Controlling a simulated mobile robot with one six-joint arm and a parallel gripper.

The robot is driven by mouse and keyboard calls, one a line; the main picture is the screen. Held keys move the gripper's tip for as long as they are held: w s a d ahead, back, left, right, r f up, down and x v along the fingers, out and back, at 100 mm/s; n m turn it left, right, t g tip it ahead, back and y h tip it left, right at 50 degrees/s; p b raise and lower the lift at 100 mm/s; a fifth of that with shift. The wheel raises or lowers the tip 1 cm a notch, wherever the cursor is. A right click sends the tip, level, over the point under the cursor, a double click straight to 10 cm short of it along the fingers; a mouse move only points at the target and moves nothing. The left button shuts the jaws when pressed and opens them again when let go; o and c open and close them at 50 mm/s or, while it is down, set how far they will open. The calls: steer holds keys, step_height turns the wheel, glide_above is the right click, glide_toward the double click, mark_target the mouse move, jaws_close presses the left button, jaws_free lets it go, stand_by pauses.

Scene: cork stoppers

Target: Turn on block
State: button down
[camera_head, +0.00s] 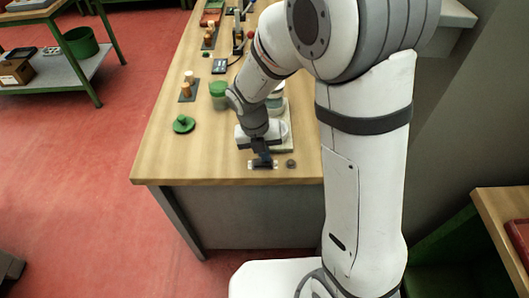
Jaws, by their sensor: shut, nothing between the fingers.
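No thing in view can be clearly told as the block. My gripper (262,160) is shut, with its dark fingers pointing down near the table's front edge. Its tip is at a small pale, flat piece (253,166) with dark parts. I cannot tell whether it touches this piece. A small dark round piece (291,163) lies just to the right. Behind the gripper is a pale, flat base (286,142), partly hidden by my arm. No switch or lit lamp can be made out.
The wooden table (165,155) has free room at its left front. A green round object (183,124), a green-lidded jar (218,95) and a dark pad with corks (187,88) stand left of my arm.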

stand_by(0.3)
steer(key=shift+d+f, duration=0.15)
steer(key=shift+f, duration=0.15)
steer(key=shift+s, duration=0.1)
steer(key=shift+a+p, duration=0.4)
steer(key=shift+a, duration=0.45)
steer(key=shift+r+p, duration=0.6)
step_height(320, 180, up, 13)
steer(key=a+p, duration=0.2)
steer(key=shift+a+f, duration=0.15)
steer(key=shift+a, duration=0.2)
